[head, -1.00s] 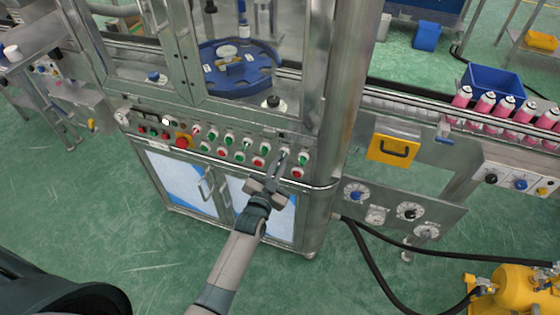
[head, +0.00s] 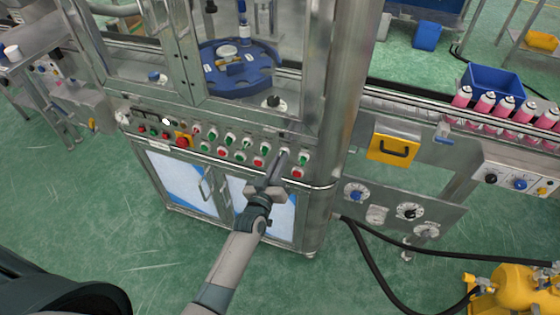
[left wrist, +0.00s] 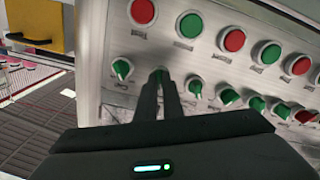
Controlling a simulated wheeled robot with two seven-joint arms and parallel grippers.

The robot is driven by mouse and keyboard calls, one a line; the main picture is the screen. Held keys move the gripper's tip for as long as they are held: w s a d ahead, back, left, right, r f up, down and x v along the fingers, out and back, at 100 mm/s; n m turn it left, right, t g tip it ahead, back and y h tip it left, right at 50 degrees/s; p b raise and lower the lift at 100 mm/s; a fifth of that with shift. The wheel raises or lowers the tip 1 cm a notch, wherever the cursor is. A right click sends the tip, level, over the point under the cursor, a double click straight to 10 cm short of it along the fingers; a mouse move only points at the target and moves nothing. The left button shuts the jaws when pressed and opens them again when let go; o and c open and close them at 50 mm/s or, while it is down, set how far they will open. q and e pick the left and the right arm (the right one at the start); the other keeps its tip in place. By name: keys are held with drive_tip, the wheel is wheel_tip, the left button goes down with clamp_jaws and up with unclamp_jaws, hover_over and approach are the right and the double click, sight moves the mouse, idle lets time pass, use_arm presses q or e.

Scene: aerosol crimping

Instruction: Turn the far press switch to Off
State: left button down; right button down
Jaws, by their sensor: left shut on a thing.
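The press cabinet's front panel (head: 221,170) carries a row of small green switch knobs above green and red push buttons. My left gripper (head: 283,155) reaches up to the second knob from the right end of that row. In the left wrist view, its two dark fingers (left wrist: 161,82) are close together on a green switch knob (left wrist: 160,74), with only the knob's top showing. A free green knob (left wrist: 122,68) is on its left and another (left wrist: 194,88) on its right. The labels are too small to read, so the knob's setting cannot be told. My right gripper is out of view.
A red button (left wrist: 143,12) and a green button (left wrist: 189,25) sit close to the fingers. A steel post (head: 341,100) rises to the right of the panel. A blue round table (head: 238,80) stands inside the machine.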

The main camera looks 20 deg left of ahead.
use_arm(q)
drive_tip(key=shift+n, duration=0.6)
drive_tip(key=c, duration=1.9)
unclamp_jaws()
drive_tip(key=shift+s, duration=0.15)
drive_tip(key=s+b, duration=0.4)
drive_tip(key=s, duration=1.3)
drive_tip(key=shift+a, duration=0.35)
